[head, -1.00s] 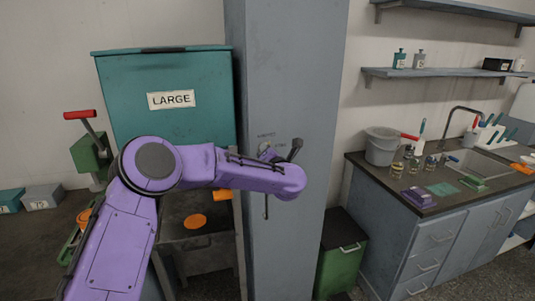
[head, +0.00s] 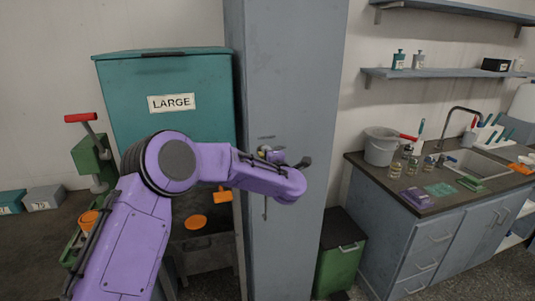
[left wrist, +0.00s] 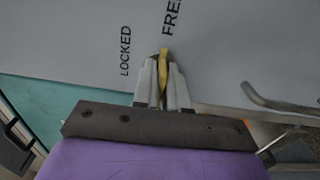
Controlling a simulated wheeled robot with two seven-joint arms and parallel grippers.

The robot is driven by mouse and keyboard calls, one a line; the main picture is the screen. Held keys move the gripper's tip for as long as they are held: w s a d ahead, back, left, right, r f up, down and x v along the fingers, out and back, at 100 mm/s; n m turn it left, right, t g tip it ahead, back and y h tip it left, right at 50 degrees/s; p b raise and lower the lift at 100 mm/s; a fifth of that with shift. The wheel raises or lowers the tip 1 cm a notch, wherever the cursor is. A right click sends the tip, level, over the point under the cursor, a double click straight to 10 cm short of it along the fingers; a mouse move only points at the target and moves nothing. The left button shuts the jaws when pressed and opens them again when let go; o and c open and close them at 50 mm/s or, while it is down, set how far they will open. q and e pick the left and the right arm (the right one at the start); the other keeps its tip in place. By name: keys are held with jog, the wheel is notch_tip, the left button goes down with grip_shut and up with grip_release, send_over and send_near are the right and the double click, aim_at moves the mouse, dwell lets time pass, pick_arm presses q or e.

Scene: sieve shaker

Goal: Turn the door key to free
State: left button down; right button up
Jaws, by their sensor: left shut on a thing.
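The tall grey cabinet door (head: 285,90) stands in front of me. In the left wrist view, the yellow key (left wrist: 164,58) sits at the door face between the fingertips of my left gripper (left wrist: 163,78), which is shut on it. The printed words LOCKED (left wrist: 125,50) and FREE (left wrist: 172,18) run sideways on the door. The key's visible end lies just under FREE, with LOCKED to its left. In the head view my left gripper (head: 272,156) is at the door, partly hidden by my purple wrist. The lock itself is hidden. My right gripper is not in view.
A door handle (left wrist: 275,98) is right of my gripper in the left wrist view. A teal bin labelled LARGE (head: 200,75) stands left of the cabinet. A green bin (head: 340,262) and a sink counter (head: 420,205) are to the right.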

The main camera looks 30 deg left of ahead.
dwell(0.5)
pick_arm(q)
jog(key=c, duration=1.3)
grip_release()
jog(key=shift+o, duration=0.2)
jog(key=shift+s+d+f, duration=0.1)
jog(key=shift+s+d, duration=0.15)
jog(key=shift+d, duration=0.05)
jog(key=b+v, duration=0.3)
jog(key=v, duration=0.7)
jog(key=shift+w, duration=0.1)
